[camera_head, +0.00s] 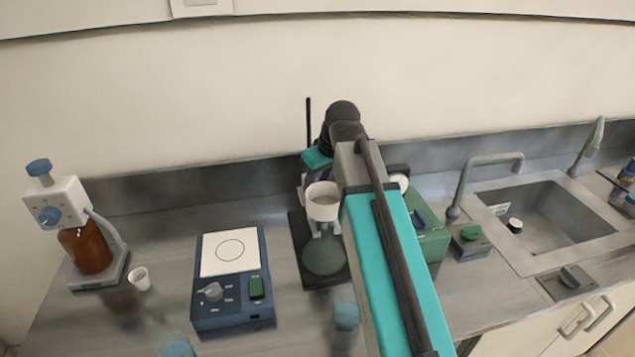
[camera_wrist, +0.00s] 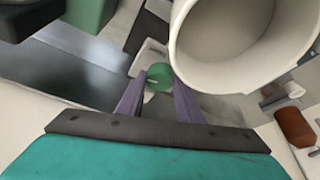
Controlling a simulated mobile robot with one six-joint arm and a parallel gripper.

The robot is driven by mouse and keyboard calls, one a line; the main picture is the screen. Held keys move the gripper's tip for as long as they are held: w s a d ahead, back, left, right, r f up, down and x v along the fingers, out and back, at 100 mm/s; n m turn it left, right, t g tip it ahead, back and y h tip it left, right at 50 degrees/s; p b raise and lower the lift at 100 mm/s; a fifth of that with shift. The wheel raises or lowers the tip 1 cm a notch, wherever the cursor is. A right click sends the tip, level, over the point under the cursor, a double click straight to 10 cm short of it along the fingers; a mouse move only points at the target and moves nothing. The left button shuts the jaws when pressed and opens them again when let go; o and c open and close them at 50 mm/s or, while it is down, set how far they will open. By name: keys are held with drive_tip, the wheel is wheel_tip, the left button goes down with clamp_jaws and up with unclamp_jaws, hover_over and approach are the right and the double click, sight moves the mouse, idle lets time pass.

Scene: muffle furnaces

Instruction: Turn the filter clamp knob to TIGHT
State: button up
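In the wrist view a round green knob (camera_wrist: 159,75) with a small pale mark sits on a pale block, which I take for the filter clamp knob. My gripper (camera_wrist: 159,84) has its two purple fingers apart, one on each side of the knob; I see no clear contact. No TIGHT label can be read. The white filter funnel (camera_wrist: 235,45) is close by at the upper right, and in the head view the funnel (camera_head: 323,201) stands above a dark round-based flask (camera_head: 323,256). In the head view my arm hides the knob and most of my gripper.
A blue hotplate (camera_head: 232,312) and a dispenser with an amber bottle (camera_head: 88,250) stand to the left, with a small white cup (camera_head: 140,278). A green box (camera_head: 433,243) is close right of my arm. The sink (camera_head: 545,225) and taps are further right.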

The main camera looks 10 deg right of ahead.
drive_tip(key=shift+c, duration=1.2)
drive_tip(key=shift+m+h, duration=0.3)
drive_tip(key=shift+m, duration=0.5)
drive_tip(key=o, duration=1.1)
drive_tip(key=shift+b+v, duration=1)
drive_tip(key=shift+v, duration=5.85)
